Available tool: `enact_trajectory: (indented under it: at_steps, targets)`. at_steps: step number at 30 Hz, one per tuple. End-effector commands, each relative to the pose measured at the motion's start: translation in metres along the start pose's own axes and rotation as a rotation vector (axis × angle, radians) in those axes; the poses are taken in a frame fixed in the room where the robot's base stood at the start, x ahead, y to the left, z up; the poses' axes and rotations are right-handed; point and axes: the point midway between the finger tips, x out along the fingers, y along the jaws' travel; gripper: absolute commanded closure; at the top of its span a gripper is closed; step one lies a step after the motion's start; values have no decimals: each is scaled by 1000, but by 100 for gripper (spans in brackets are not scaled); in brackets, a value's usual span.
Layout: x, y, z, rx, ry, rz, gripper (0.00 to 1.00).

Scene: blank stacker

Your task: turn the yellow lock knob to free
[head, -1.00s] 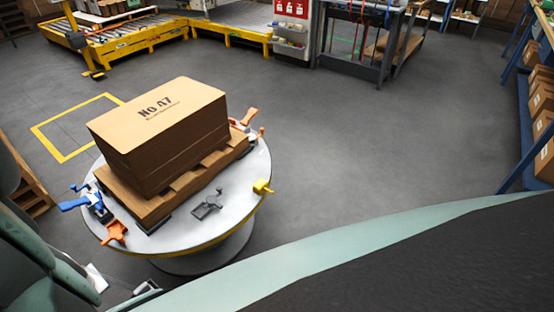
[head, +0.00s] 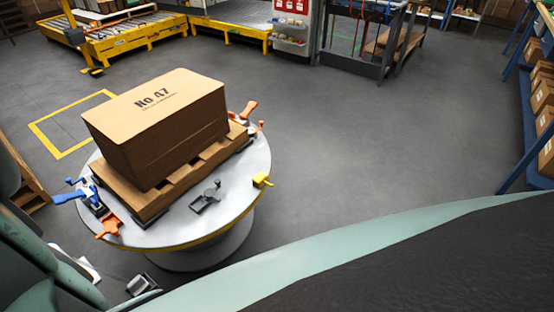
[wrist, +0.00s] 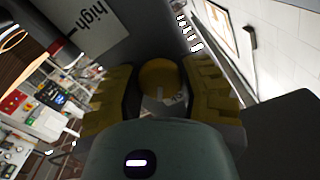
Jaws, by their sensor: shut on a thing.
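In the wrist view a round yellow knob (wrist: 158,75) sits between the two yellow-padded fingers of my gripper (wrist: 162,92). The fingers are closed on its left and right sides. A small pale, patterned patch shows just below the knob, between the fingers. Which way the knob is turned cannot be told. The knob is close to a dark grey surface with a white label (wrist: 92,22) reading "high". In the head view I cannot make out my gripper or this knob for certain. A small yellow block (head: 262,180) stands on the round table's right rim there.
A round table (head: 235,200) bears a large cardboard box (head: 165,130) on a wooden pallet (head: 150,203). Blue (head: 72,197) and orange (head: 107,227) clamps stand at its left rim. Shelves with boxes line the right. The floor between is clear.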

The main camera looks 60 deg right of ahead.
Motion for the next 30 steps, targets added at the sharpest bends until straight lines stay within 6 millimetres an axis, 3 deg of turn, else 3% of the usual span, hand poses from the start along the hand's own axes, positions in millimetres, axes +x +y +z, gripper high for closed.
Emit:
enact_trajectory:
  at_steps: [18,30]
  targets:
    - [-1,0,5,587,-4,-1,98]
    - [-1,-1,4,881,-7,-1,98]
